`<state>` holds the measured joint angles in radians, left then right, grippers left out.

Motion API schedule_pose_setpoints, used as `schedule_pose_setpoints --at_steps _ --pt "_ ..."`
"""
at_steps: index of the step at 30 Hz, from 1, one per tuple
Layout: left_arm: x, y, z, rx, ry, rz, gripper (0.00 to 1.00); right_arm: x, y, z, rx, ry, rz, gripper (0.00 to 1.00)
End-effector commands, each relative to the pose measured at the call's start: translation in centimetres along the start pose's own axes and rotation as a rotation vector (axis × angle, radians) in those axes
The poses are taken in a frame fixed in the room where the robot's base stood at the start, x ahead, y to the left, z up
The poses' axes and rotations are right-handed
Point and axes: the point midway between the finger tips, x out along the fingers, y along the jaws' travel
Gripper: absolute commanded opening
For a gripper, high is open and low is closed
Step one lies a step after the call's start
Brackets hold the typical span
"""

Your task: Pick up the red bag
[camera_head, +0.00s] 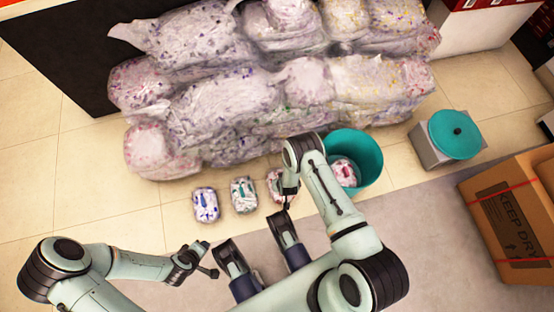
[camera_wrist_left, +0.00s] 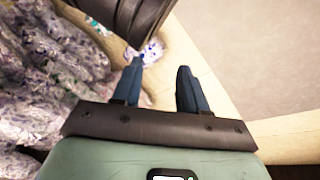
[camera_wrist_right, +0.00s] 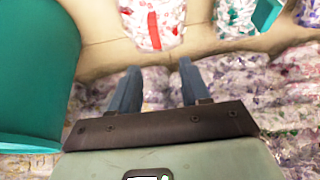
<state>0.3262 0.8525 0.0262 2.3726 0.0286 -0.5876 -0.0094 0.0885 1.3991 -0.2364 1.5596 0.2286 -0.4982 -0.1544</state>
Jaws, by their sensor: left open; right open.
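A small white bag with red print, the red bag (camera_head: 273,181), lies on the tiled floor at the right end of a row, partly hidden by my right arm. In the right wrist view the red bag (camera_wrist_right: 153,25) shows a red label and lies beyond the fingertips, apart from them. My right gripper (camera_head: 288,204) is open and empty beside it; it also shows in the right wrist view (camera_wrist_right: 156,72). My left gripper (camera_head: 209,260) is open and empty, below the row; its fingers show in the left wrist view (camera_wrist_left: 160,68). Another red-printed bag (camera_head: 346,173) sits inside the teal bin (camera_head: 368,160).
A green-printed bag (camera_head: 243,195) and a blue-printed bag (camera_head: 205,205) lie left of the red bag. Large wrapped bundles (camera_head: 225,105) are piled behind. A teal-lidded grey bin (camera_head: 440,150) and a cardboard box (camera_head: 515,205) stand right. Floor left of the row is clear.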

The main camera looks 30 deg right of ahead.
Motion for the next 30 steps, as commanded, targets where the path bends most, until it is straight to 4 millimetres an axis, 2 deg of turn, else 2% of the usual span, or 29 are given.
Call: schedule_pose_setpoints --at_steps 1,3,9,17,25,30 --pt "1.0 -0.8 0.8 -0.007 -0.023 -0.012 0.43 1.4 0.1 0.3 0.001 -0.002 0.001 0.47" --pt "1.7 -1.7 1.8 -0.016 -0.054 -0.028 0.43 2.8 0.1 0.3 0.001 -0.002 0.002 0.47" --pt "3.2 -3.7 4.5 -0.038 -0.142 -0.066 0.43 5.8 0.1 0.3 0.0 -0.002 0.001 0.47" --pt "3.7 -4.8 6.0 -0.052 -0.188 -0.087 0.43 7.2 0.2 0.2 0.001 -0.002 0.0 0.47" --pt "4.8 -7.2 9.5 -0.087 -0.299 -0.136 0.43 10.7 0.7 0.7 0.0 -0.002 0.0 0.47" --pt "4.9 -8.0 10.8 -0.1 -0.341 -0.154 0.43 11.9 0.7 0.6 0.0 -0.002 0.0 0.47"
